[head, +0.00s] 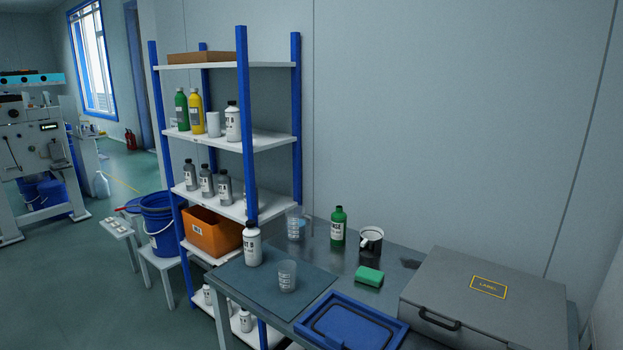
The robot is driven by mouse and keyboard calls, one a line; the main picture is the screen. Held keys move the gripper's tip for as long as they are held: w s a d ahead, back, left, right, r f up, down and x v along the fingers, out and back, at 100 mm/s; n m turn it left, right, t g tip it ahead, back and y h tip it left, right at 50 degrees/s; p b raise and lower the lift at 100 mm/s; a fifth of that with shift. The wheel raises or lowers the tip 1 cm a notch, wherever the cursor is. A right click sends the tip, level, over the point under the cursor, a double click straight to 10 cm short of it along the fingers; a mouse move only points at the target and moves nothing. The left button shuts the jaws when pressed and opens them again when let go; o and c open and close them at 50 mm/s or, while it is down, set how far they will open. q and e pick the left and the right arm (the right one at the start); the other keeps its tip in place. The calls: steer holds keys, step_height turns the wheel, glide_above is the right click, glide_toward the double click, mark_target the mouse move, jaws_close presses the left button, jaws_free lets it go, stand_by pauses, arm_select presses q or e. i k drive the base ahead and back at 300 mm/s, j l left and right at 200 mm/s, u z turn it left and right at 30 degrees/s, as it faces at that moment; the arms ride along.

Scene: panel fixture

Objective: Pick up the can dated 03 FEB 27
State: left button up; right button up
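No can with a readable date shows in the head view; the labels are too small to read. A plain white cylinder (213,125) stands on the upper shelf between a yellow bottle (196,112) and a white bottle with a black cap (232,122). A dark container with a white upper part (371,246) stands on the table near the wall; I cannot tell whether it is a can. Neither of my grippers is in view.
A blue-posted shelf rack (245,120) holds several bottles and an orange bin (212,233). The grey table (330,262) carries a green bottle (338,228), beakers, a green sponge (369,276), a blue tray (395,327) and a large grey case (490,300). Blue buckets (158,222) stand left.

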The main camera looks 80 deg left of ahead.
mark_target(189, 170)
steer(key=u, duration=3.25)
steer(key=i+j+u, duration=0.25)
steer(key=i, duration=0.25)
steer(key=i+u, duration=0.5)
steer(key=i, duration=1.75)
steer(key=i+z, duration=0.25)
steer(key=i, duration=0.25)
steer(key=i+j+z, duration=0.2)
steer(key=i, duration=0.25)
steer(key=i+j+z, duration=0.25)
steer(key=i, duration=0.2)
